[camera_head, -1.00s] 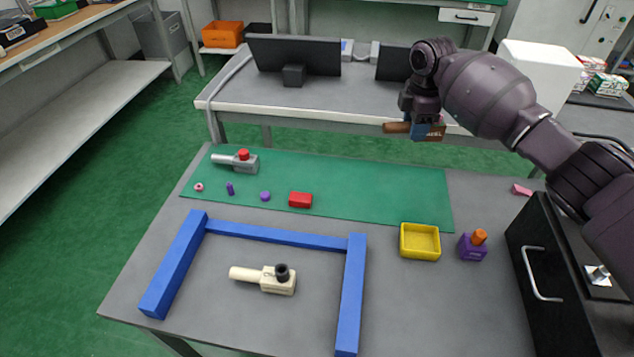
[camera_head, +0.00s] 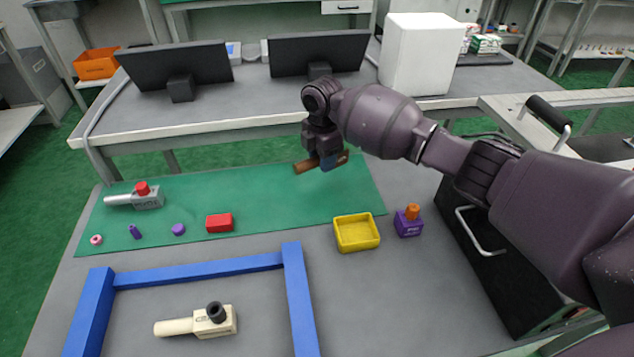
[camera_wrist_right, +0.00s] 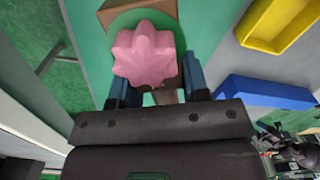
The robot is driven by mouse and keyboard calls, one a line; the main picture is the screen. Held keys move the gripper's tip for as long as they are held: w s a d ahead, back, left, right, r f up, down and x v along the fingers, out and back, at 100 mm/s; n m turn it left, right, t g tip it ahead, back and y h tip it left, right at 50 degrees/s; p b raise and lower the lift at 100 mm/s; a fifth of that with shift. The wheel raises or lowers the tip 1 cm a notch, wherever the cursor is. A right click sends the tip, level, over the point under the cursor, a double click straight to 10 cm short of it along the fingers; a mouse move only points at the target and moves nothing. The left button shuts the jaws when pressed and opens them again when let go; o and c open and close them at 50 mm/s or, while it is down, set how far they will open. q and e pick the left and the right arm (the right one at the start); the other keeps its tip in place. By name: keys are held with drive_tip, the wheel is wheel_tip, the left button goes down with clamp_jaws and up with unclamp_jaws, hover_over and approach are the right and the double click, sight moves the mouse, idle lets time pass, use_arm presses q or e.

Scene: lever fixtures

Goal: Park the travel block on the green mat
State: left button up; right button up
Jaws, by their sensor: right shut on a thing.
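My right gripper (camera_head: 322,160) is shut on a brown block (camera_head: 306,165) with a bar-like end, held in the air in front of the mat's back right part. In the right wrist view the gripper (camera_wrist_right: 155,95) has its fingers on either side of a pink star-shaped knob (camera_wrist_right: 146,55) on the held piece, above a green disc and brown wood. I cannot read its lettering now. The green mat (camera_head: 290,195) lies along the back of the grey table. A grey fixture with a red knob (camera_head: 148,198) sits on its left part. My left gripper is not in view.
A red block (camera_head: 219,223) and small purple and pink pieces lie on the mat's front left. A yellow tray (camera_head: 357,246) and a purple block with an orange knob (camera_head: 408,226) stand right. A blue frame (camera_head: 200,270) surrounds a cream fixture (camera_head: 208,321). The mat's right part looks bare.

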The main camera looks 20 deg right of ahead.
sight(321, 191)
wheel_tip(321, 191, down, 2)
drive_tip(key=shift+f, duration=0.25)
wheel_tip(321, 191, down, 3)
drive_tip(key=shift+s+f+b, duration=0.1)
drive_tip(key=shift+b, duration=0.85)
wheel_tip(321, 191, down, 3)
drive_tip(key=shift+r+b, duration=0.1)
drive_tip(key=shift+b, duration=0.55)
drive_tip(key=shift+c, duration=0.5)
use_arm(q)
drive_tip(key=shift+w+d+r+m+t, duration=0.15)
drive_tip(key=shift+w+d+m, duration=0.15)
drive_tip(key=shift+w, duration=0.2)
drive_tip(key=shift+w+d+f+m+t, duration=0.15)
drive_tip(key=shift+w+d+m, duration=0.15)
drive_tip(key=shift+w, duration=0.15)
use_arm(e)
drive_tip(key=shift+r, duration=0.35)
drive_tip(key=shift+f, duration=0.25)
drive_tip(key=o, duration=1.1)
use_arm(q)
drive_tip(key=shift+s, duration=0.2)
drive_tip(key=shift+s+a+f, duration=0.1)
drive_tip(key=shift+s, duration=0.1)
use_arm(e)
drive_tip(key=shift+r, duration=0.1)
